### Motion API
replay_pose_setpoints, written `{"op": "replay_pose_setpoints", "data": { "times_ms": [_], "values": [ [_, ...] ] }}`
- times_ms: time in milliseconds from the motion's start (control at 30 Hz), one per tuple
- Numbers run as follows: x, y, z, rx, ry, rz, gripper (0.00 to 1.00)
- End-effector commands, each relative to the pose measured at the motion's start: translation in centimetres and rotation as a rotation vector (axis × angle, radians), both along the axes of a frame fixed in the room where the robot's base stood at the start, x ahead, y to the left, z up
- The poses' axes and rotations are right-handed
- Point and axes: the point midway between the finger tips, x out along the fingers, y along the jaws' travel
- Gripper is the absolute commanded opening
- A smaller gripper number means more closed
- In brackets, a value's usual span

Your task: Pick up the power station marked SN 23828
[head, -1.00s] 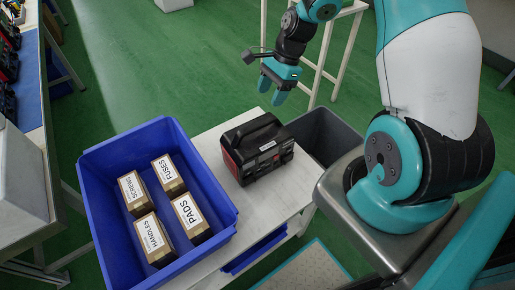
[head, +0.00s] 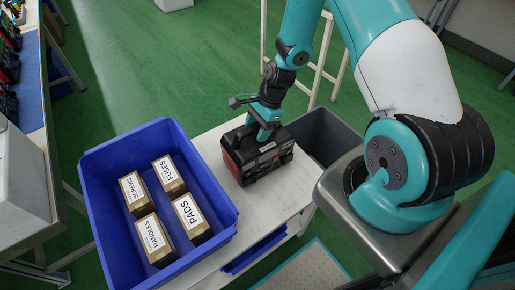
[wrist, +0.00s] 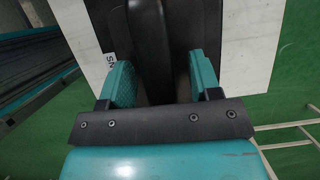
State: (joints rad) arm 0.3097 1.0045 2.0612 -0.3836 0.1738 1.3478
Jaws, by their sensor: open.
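The power station (head: 246,163), a black and red box with a handle along its top, stands on a white table. Its label is mostly covered in the head view; in the wrist view only the letters "SN" show at its edge, so the number cannot be read. My gripper (head: 265,133) is right above the power station, fingers pointing down. In the wrist view my open gripper (wrist: 160,80) has one finger on each side of the black handle (wrist: 152,45), with gaps beside it. Whether the fingers touch the handle cannot be told.
A blue bin (head: 104,205) with several labelled boxes stands left of the power station on the white table (head: 283,205). A grey bin (head: 340,135) is behind and to the right. A workbench (head: 45,150) with more units lies at far left.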

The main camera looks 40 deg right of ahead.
Motion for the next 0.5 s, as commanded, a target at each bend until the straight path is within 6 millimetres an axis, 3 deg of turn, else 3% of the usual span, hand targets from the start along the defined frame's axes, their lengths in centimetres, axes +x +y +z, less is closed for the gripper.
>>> {"op": "replay_pose_setpoints", "data": {
  "times_ms": [500],
  "values": [
    [0.03, -0.04, -0.32, 0.000, 0.000, 0.000, 0.57]
  ]
}}
